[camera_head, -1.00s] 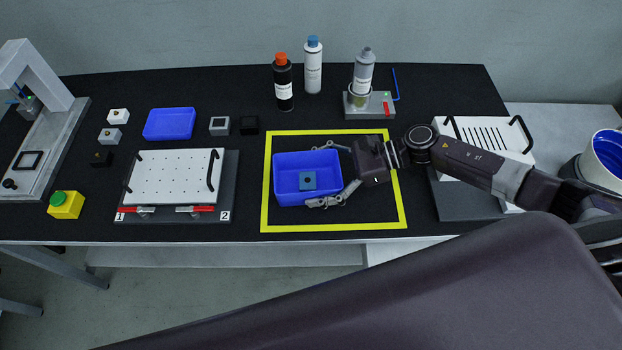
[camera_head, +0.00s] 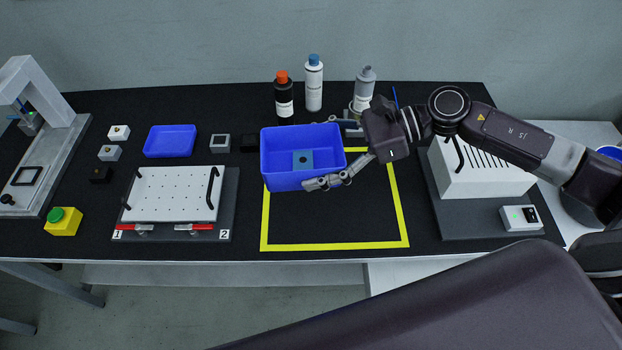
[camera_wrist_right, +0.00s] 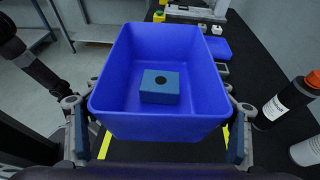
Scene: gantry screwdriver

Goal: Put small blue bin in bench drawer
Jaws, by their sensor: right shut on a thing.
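A deep blue bin (camera_head: 290,181) is held above the yellow-outlined area of the bench, tilted slightly in the head view. A small blue-grey block (camera_head: 303,159) with a dark round hole lies inside it, also seen in the right wrist view (camera_wrist_right: 160,92). My right gripper (camera_head: 328,154) is shut on the bin, with its fingers along two opposite sides. In the right wrist view the bin (camera_wrist_right: 165,128) fills the middle between the fingers. My left gripper is not in view. I cannot make out a bench drawer.
A shallow blue tray (camera_head: 170,141) lies at the back left. A white perforated plate fixture (camera_head: 172,193) stands left of the yellow outline (camera_head: 335,245). Several bottles, including a black one (camera_head: 284,98), stand behind the bin. A white slotted box (camera_head: 485,175) stands at right.

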